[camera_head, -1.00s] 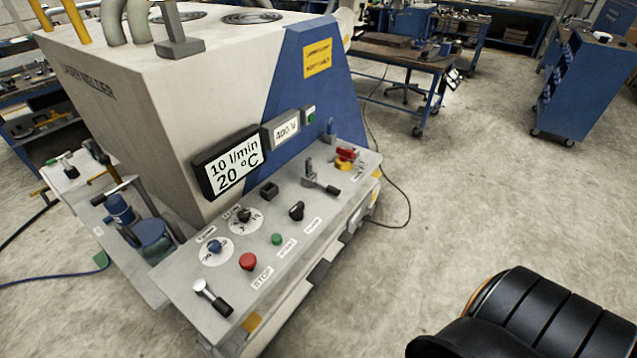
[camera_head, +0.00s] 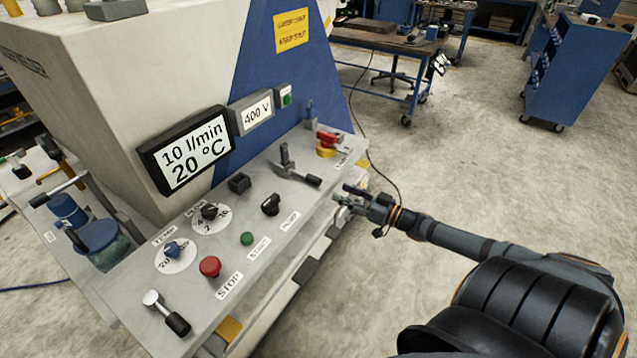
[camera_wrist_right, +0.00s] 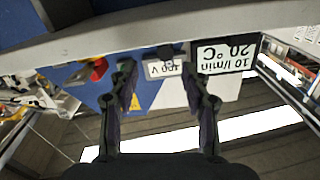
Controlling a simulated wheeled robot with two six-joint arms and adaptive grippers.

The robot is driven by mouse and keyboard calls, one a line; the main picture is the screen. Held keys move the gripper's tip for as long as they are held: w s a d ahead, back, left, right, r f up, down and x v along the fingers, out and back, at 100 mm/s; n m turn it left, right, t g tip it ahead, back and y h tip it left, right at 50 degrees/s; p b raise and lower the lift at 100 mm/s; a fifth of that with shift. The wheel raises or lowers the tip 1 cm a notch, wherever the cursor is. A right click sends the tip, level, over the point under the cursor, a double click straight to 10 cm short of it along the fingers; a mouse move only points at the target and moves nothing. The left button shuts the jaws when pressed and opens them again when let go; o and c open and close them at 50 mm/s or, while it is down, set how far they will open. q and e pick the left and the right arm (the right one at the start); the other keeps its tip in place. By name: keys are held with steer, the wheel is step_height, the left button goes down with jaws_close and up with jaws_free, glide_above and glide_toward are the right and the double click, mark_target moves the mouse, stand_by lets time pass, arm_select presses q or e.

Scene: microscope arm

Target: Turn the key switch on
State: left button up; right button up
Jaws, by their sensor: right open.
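The sloped grey control panel (camera_head: 225,285) carries several knobs and levers. I cannot tell for certain which control is the key switch. A red handle on a yellow base (camera_head: 327,142) stands at the panel's far right end; it also shows in the right wrist view (camera_wrist_right: 97,70). A black knob (camera_head: 271,204) sits mid-panel, left of a lever with a black grip (camera_head: 300,174). My right gripper (camera_head: 350,197) is open and empty, just off the panel's front edge near that lever. Its two fingers (camera_wrist_right: 160,78) stand apart in the wrist view. My left gripper is not in view.
A red stop button (camera_head: 210,266), a green start button (camera_head: 247,239) and a metal lever (camera_head: 166,312) are further left. Display boxes (camera_head: 188,151) stand behind the panel. A cable lies on the floor behind my right gripper. Open floor is to the right.

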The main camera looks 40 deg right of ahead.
mark_target(315, 180)
steer(key=b+x, duration=0.1)
steer(key=x, duration=0.2)
steer(key=b+x, duration=0.2)
steer(key=r+b+x, duration=0.1)
steer(key=b+x, duration=0.1)
steer(key=x, duration=0.1)
steer(key=shift+w+a+f, duration=0.1)
steer(key=shift+w+a, duration=0.1)
steer(key=shift+a, duration=0.2)
steer(key=shift+x, duration=1)
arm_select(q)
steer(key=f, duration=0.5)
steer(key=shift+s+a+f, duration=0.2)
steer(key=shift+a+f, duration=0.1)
arm_select(e)
jaws_close()
steer(key=shift+y, duration=0.3)
